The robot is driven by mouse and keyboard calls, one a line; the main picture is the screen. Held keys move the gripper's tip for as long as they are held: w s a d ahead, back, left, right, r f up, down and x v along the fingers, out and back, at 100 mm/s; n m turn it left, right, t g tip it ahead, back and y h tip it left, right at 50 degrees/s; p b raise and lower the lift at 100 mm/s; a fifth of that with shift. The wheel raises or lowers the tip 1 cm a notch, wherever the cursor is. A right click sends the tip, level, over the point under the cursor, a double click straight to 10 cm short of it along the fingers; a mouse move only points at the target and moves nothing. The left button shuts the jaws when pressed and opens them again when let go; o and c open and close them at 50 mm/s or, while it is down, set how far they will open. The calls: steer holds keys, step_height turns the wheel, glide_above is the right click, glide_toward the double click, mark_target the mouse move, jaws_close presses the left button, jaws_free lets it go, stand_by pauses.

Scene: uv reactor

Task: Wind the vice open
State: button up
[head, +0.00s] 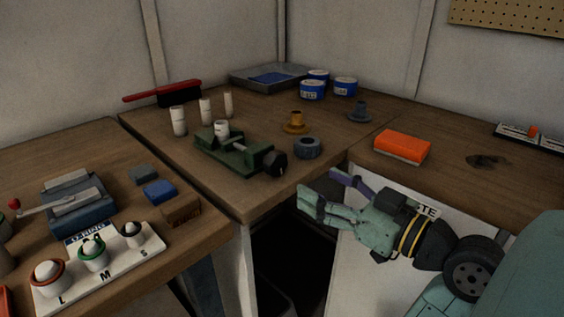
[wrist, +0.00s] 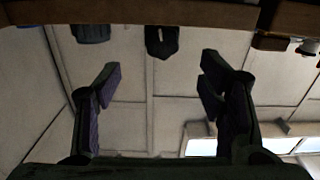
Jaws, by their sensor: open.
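The green vice (head: 232,153) sits near the front edge of the corner worktop. Its dark round handle (head: 275,162) is at its right end, facing the front. A white cylinder (head: 222,129) stands upright at the vice; I cannot tell whether the jaws touch it. My gripper (head: 320,188) is open and empty, in front of the worktop edge, to the right of and lower than the handle. In the wrist view, which looks upside down, my two purple-padded fingers (wrist: 158,85) are spread, and a dark shape, likely the handle (wrist: 161,41), shows between and beyond them.
A blue-grey ring (head: 307,147) stands just right of the handle. A yellow flanged part (head: 295,122) and white cylinders (head: 179,121) are behind the vice. An orange block (head: 402,147) lies on the right worktop. The gap below the worktop edge is open.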

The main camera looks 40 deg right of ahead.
mark_target(280, 165)
steer(key=w, duration=0.3)
steer(key=w+p, duration=0.1)
steer(key=w, duration=0.3)
steer(key=w+a+p, duration=0.1)
steer(key=w, duration=0.2)
steer(key=shift+w, duration=0.2)
steer(key=shift+c, duration=0.6)
steer(key=c, duration=1)
steer(key=shift+f+n+b, duration=0.15)
steer(key=shift+n+b, duration=0.35)
steer(key=shift+b, duration=0.3)
steer(key=shift+c, duration=0.2)
steer(key=shift+a+n+b, duration=0.1)
steer(key=shift+n+b, duration=0.3)
steer(key=o, duration=1.2)
steer(key=shift+r, duration=0.2)
steer(key=shift+c, duration=0.2)
